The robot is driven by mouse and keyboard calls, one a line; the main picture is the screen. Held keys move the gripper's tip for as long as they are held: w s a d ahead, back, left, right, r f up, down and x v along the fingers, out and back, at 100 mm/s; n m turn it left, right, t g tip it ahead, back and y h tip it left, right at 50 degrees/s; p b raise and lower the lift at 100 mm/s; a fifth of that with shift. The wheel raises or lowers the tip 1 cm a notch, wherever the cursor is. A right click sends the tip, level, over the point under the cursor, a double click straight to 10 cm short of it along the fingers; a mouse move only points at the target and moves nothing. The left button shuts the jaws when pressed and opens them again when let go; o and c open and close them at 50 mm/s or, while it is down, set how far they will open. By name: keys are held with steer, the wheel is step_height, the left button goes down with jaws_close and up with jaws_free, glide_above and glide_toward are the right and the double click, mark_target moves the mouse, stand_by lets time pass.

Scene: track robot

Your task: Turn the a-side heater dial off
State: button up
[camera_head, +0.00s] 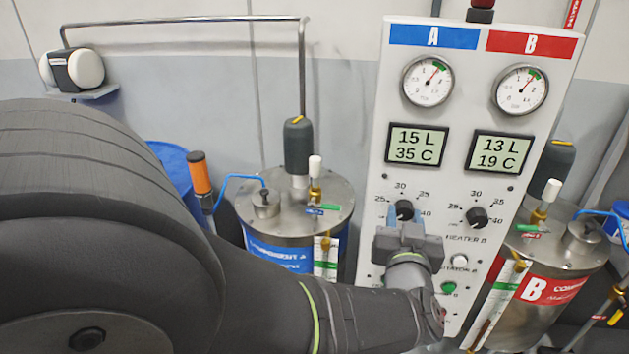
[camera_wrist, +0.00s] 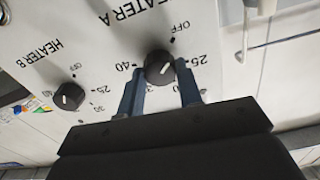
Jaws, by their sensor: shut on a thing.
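The A-side heater dial (camera_head: 404,210) is a small black knob on the white control panel (camera_head: 380,150), under the blue A header. In the wrist view the heater A dial (camera_wrist: 158,66) has OFF, 25 and 40 printed around it; the other numbers are partly hidden by my fingers. A short white mark shows on its face, but its exact setting is hard to read. My gripper (camera_wrist: 160,88) has one blue-grey finger on each side of the dial and is shut on it. In the head view my gripper (camera_head: 404,226) reaches the dial from below and covers the label under it.
The heater B dial (camera_head: 477,216) is close to the right, with a white button (camera_head: 460,261) and green button (camera_head: 449,288) below. Gauges and displays are above. Drum A (camera_head: 290,225) stands left of the panel and drum B (camera_head: 560,245) right, with valves and hoses.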

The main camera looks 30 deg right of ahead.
steer(key=shift+n, duration=0.6)
steer(key=o, duration=1)
steer(key=shift+c, duration=0.2)
steer(key=v, duration=1.7)
steer(key=shift+r, duration=0.1)
steer(key=x, duration=1.2)
stand_by(0.4)
steer(key=shift+s, duration=0.1)
